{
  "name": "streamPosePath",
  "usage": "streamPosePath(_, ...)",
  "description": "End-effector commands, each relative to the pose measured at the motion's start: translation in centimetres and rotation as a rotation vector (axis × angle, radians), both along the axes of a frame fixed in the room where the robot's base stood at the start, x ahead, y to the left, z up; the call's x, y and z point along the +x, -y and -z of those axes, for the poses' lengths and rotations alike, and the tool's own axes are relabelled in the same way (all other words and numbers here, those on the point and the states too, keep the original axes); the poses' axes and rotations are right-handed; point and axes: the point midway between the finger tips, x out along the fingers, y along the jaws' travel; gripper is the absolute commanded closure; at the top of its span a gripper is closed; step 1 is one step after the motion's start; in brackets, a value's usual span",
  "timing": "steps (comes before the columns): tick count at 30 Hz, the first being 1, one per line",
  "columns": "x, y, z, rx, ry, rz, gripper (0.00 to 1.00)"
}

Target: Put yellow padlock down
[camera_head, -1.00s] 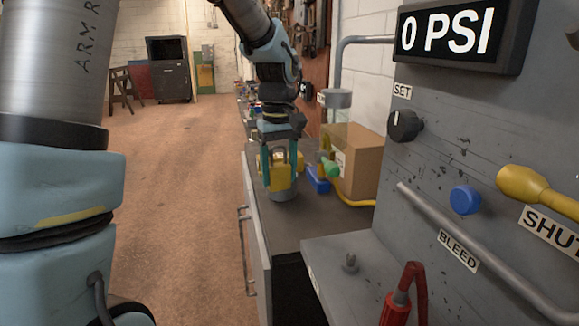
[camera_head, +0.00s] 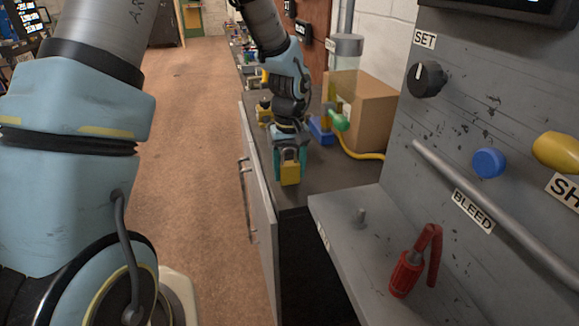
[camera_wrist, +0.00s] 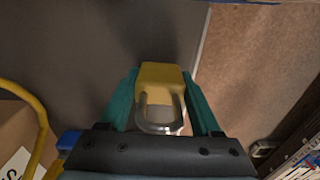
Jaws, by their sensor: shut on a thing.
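The yellow padlock (camera_head: 290,172) with its silver shackle is between the teal fingers of my gripper (camera_head: 290,166), over the dark bench top (camera_head: 335,192) near its left edge. The wrist view shows the padlock (camera_wrist: 161,76) upside down in the picture, its yellow body between the two fingers and its shackle towards the palm. My gripper (camera_wrist: 161,95) is shut on it. The padlock is at or close above the bench surface; I cannot tell whether it touches.
Another yellow object (camera_head: 264,113) sits on the bench behind my gripper. A cardboard box (camera_head: 366,108), a blue item (camera_head: 321,131) and a yellow hose with a green end (camera_head: 339,121) stand to the right. Open bench lies between.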

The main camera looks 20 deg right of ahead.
Motion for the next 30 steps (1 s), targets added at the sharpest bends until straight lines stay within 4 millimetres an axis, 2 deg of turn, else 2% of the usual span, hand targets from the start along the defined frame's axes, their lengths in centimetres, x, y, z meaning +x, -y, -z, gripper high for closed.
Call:
streamPosePath(11, 0.04, 0.02, 0.47, -0.001, 0.001, -0.001, 1.00)
streamPosePath(12, 0.04, 0.01, 0.51, -0.001, 0.001, -0.001, 0.34)
streamPosePath(20, 0.04, -0.01, 0.41, -0.001, 0.001, -0.001, 0.05)
streamPosePath(30, 0.08, 0.00, -0.22, -0.001, 0.002, -0.001, 0.05)
